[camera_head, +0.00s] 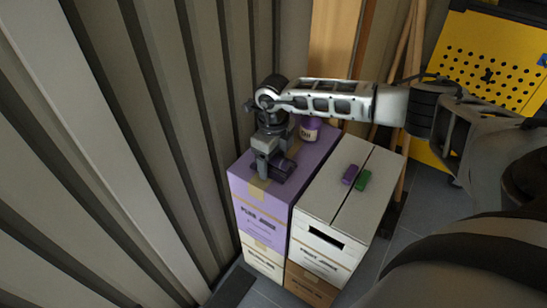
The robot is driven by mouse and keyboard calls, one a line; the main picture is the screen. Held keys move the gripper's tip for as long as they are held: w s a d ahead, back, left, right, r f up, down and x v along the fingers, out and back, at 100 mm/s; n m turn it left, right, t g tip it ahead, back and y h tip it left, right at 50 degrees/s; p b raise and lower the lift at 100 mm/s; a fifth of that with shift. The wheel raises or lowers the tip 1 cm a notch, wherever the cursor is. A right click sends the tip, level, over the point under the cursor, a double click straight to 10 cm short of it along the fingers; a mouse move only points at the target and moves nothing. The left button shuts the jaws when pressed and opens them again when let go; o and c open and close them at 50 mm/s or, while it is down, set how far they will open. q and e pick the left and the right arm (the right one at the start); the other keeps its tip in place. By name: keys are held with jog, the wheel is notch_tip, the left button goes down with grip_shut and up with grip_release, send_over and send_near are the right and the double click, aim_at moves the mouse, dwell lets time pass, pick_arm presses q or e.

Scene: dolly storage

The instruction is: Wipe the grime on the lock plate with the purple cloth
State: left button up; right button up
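My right arm reaches in from the right, and my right gripper (263,168) points down at the top of the purple box (262,212). Its fingers are small and partly merged with what is behind, so I cannot tell whether they are open or shut. A dark purple object (284,168) lies on the box right beside the fingers; I cannot tell if it is cloth or if they touch it. I cannot make out a lock plate or grime. My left gripper is not in view.
A purple labelled jar (309,131) stands at the back of the purple box. A corrugated wall (150,130) runs close along the left. A yellow perforated panel (490,60) stands at the back right. Grey floor (405,240) shows right of the boxes.

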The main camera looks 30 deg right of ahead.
jog(key=shift+r, duration=0.1)
dwell(0.5)
jog(key=shift+r+p, duration=0.75)
jog(key=shift+r, duration=0.05)
jog(key=c, duration=1.6)
jog(key=shift+o, duration=0.2)
jog(key=shift+r+p, duration=2.45)
jog(key=shift+r, duration=0.5)
